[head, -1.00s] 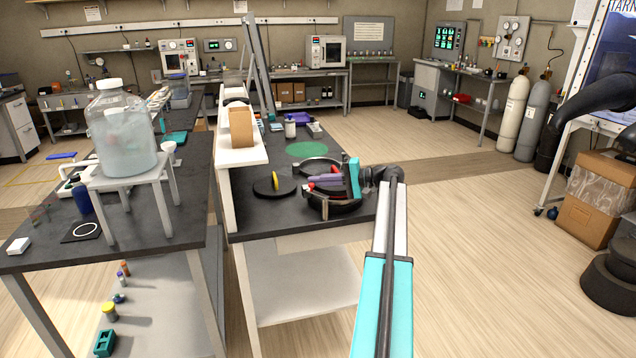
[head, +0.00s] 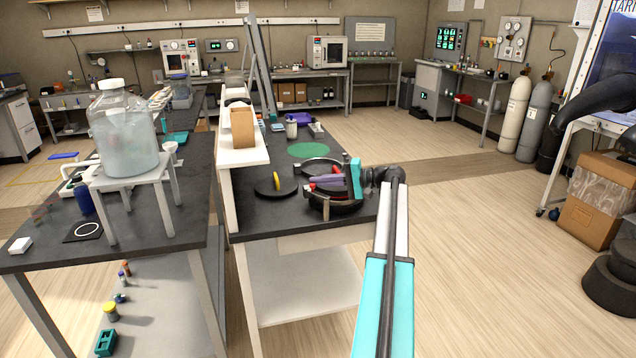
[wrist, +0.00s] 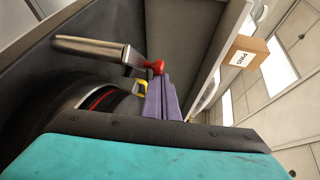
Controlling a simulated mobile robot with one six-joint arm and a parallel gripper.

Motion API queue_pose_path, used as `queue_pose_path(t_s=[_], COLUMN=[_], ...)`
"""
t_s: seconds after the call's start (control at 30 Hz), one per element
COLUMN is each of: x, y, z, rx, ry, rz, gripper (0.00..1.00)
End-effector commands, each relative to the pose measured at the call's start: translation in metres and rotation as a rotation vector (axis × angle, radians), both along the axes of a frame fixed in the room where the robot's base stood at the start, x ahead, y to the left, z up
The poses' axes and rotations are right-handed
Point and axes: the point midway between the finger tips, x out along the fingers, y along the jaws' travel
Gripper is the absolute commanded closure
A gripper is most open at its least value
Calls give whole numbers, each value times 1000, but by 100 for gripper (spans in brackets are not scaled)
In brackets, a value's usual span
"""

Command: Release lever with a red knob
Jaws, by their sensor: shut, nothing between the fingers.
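The release lever shows in the wrist view as a metal bar (wrist: 88,47) ending in a red knob (wrist: 158,67). It stands beside a round dark port with a metal rim (wrist: 92,97) and a red inner band. My gripper (wrist: 166,101) has purple fingers, closed together and empty, with their tips close to the knob. Whether they touch it I cannot tell. In the head view my gripper (head: 318,181) is over the round black port (head: 342,207) at the bench's right end. A small red spot by the fingertips is probably the knob.
A black disc with a yellow handle (head: 275,185) lies left of the port on the dark bench (head: 262,218). A white shelf (head: 243,157) runs along the bench's left side. A yellow part (wrist: 141,86) sits near the knob.

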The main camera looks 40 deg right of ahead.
Motion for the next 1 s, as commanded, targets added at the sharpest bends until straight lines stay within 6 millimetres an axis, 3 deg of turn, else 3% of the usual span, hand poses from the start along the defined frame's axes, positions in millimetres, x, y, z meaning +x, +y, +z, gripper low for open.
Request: queue_pose_path(t_s=[0.37, 1.0], x=[-13, -95], y=[-9, -58], z=[2, 20], rx=[0, 0], ry=[0, 0], rz=[-2, -2], gripper=[100, 100])
